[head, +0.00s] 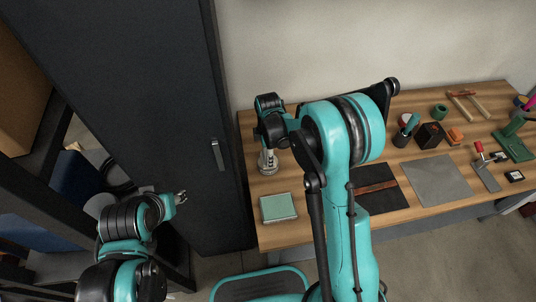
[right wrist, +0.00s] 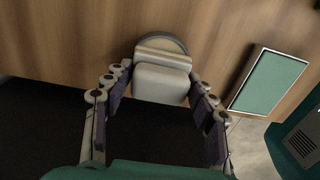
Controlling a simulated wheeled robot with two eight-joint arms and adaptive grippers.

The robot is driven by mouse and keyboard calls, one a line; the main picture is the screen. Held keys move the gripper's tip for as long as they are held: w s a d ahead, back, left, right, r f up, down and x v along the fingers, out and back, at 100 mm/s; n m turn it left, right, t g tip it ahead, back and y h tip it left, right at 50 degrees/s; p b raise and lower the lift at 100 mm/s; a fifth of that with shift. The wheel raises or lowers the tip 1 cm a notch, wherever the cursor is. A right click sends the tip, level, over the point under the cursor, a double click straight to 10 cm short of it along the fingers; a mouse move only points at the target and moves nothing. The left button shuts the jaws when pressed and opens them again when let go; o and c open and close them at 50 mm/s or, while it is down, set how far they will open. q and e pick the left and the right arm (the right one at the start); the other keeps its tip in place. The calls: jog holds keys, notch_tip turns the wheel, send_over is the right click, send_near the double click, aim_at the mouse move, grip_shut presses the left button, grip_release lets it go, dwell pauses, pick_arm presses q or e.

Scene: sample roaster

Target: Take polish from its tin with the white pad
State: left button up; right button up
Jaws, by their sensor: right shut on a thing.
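In the head view my right gripper (head: 268,160) points down at the left end of the wooden workbench (head: 330,230). In the right wrist view the white pad (right wrist: 160,84) sits between the fingers of my right gripper (right wrist: 160,98), which is shut on it. A round grey rim (right wrist: 176,44), apparently the polish tin, shows just behind the pad. The pad hides most of it, and I cannot tell whether they touch. In the head view the gripper hides this spot. My left gripper (head: 181,198) is empty and looks open, off the bench by the dark cabinet.
A green-topped flat block (head: 278,207) lies near the bench's front left corner. A dark mat with a brown strip (head: 377,187) and a grey sheet (head: 438,180) lie to the right. Tools and small holders crowd the right end. A dark cabinet (head: 170,100) stands left.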

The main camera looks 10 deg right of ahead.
jog(key=shift+r, duration=0.1)
jog(key=shift+r+p, duration=2.35)
jog(key=shift+r, duration=1.05)
jog(key=shift+f, duration=0.1)
